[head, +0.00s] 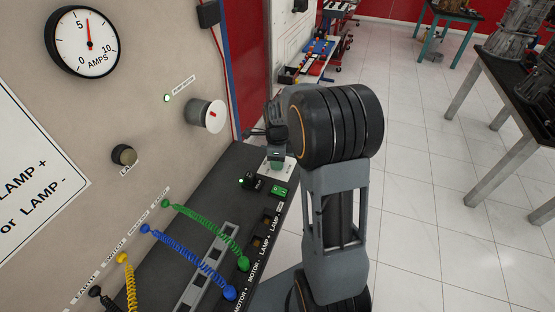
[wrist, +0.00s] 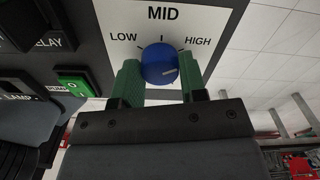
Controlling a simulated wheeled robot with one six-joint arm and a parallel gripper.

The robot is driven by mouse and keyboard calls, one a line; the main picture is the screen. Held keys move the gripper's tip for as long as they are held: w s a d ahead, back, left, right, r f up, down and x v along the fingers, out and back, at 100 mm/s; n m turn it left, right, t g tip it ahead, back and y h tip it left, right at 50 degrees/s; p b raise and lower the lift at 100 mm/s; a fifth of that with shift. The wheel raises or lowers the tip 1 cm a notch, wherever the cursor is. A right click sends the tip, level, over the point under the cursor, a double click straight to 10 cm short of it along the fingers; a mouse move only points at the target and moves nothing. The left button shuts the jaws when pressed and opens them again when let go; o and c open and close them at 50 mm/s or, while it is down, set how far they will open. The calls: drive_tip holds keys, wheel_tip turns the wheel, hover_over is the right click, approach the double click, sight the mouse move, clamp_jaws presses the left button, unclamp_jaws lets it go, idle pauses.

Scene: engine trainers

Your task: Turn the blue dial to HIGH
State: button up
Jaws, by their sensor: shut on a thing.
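The blue dial (wrist: 160,64) sits on a white plate (wrist: 112,18) marked LOW, MID and HIGH in the wrist view. A small pale mark on the dial face lies right of its middle, towards the HIGH side; its exact setting is hard to tell. My gripper (wrist: 157,78) has its two green fingers on either side of the dial, shut on it. In the head view my gripper (head: 276,163) is at the far end of the dark bench panel, over the white plate (head: 291,168); the dial is hidden there.
A green PUMP switch (wrist: 76,84) is left of the dial, with a black DELAY part (wrist: 38,20) above it. Green (head: 205,228) and blue (head: 188,250) coiled leads cross the bench.

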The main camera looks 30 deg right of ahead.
drive_tip(key=o, duration=0.9)
drive_tip(key=shift+r, duration=0.15)
wheel_tip(320, 180, up, 14)
drive_tip(key=shift+f, duration=0.2)
idle(0.6)
